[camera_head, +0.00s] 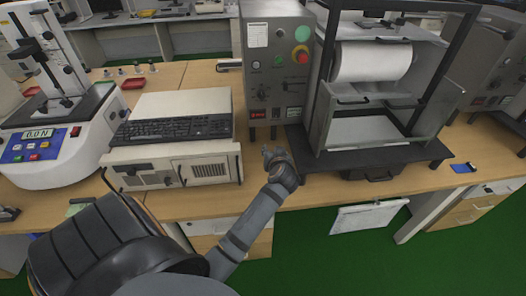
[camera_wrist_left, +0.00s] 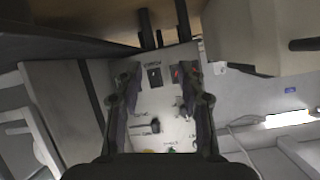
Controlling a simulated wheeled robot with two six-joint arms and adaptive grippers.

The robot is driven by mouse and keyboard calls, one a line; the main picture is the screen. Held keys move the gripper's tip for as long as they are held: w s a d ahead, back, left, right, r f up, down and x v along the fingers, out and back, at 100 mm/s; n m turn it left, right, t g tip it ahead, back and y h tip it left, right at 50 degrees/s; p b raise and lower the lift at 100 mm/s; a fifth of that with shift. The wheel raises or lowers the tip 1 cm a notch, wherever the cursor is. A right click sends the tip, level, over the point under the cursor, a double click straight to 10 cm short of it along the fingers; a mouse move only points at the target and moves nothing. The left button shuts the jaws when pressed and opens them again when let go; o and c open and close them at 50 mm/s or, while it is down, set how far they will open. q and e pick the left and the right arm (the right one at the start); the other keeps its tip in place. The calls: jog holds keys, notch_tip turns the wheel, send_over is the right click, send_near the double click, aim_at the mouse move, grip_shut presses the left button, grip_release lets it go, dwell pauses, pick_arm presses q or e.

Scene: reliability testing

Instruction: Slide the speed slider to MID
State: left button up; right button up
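The grey control panel (camera_head: 275,65) of the tester stands at the back centre, with a red emergency button, a green button and small dark controls low on its face. The speed slider cannot be told with certainty; a dark knob on a short slot (camera_wrist_left: 146,126) shows on the panel in the left wrist view, where the panel appears upside down. My left gripper (camera_head: 274,156) is in front of and below the panel, apart from it as far as I can tell. Its fingers (camera_wrist_left: 160,75) are spread, with nothing between them. My right gripper is out of view.
Right of the panel stands the tester's open frame with a white roll (camera_head: 372,62). A beige computer case (camera_head: 180,165) with a black keyboard (camera_head: 174,129) is left of my gripper. A force gauge (camera_head: 45,145) stands farther left. The wooden bench edge runs below.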

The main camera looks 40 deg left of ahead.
pick_arm(q)
jog(key=s+f, duration=0.2)
jog(key=s+d+f+m+g+h, duration=0.1)
jog(key=s+f, duration=0.1)
jog(key=s+f+m+g+h, duration=0.1)
jog(key=s+f, duration=0.1)
jog(key=shift+s+d+f, duration=0.35)
